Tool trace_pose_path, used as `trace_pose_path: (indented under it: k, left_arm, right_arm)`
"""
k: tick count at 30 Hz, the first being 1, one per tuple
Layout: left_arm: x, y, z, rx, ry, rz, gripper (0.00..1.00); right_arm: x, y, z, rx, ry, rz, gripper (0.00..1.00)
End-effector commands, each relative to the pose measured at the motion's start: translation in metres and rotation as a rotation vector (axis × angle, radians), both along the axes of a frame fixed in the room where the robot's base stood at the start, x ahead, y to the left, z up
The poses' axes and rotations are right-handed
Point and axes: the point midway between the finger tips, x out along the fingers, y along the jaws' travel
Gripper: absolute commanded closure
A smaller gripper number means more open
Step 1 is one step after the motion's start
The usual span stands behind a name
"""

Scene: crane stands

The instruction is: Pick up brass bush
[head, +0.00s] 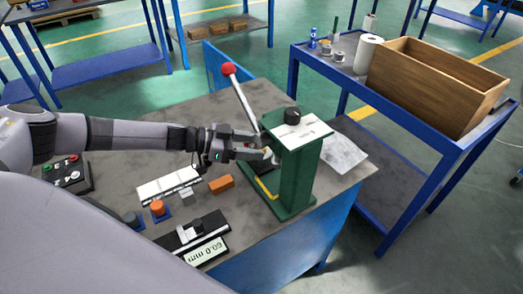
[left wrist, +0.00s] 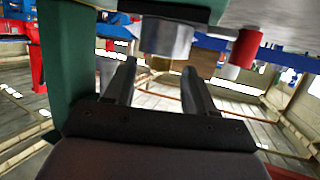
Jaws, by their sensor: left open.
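My left gripper (head: 252,150) is at the open side of the green press (head: 296,178), beside its column. In the left wrist view its two fingers (left wrist: 158,88) are apart with nothing clearly between them. A grey metal cylinder (left wrist: 167,37) hangs from the press head just beyond the fingertips. A brownish-gold patch (left wrist: 203,62) shows below and behind that cylinder; I cannot tell whether it is the brass bush or something in the background. The bush is not clearly visible in the head view. My right gripper is not in view.
The press lever (head: 243,104) with a red ball rises beside my gripper. An orange block (head: 221,184), a white rack (head: 168,184) and a caliper-like gauge with a display (head: 206,251) lie on the bench. A wooden crate (head: 436,84) stands on the blue cart at right.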

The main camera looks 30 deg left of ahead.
Motion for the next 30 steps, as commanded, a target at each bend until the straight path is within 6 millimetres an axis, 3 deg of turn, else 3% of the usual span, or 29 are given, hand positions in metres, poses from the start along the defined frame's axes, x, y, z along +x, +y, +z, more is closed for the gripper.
trace_pose_path:
  k: [9, 14, 15, 25, 30]
  left_arm:
    - [0.003, -0.004, -0.002, 0.001, 0.0, 0.001, 0.45]
    - [0.003, -0.004, -0.002, 0.001, 0.0, 0.001, 0.97]
    - [0.003, -0.004, -0.002, 0.001, 0.0, 0.001, 1.0]
    - [0.003, -0.004, 0.001, 0.0, 0.0, 0.001, 1.0]
    - [0.003, -0.003, 0.013, 0.0, -0.002, 0.002, 1.0]
  right_arm:
    - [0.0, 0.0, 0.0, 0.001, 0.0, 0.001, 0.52]
    - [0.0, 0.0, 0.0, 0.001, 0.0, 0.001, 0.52]
    - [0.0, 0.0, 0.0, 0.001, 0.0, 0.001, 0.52]
    - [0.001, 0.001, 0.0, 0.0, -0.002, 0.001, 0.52]
    - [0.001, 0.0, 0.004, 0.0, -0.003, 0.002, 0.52]
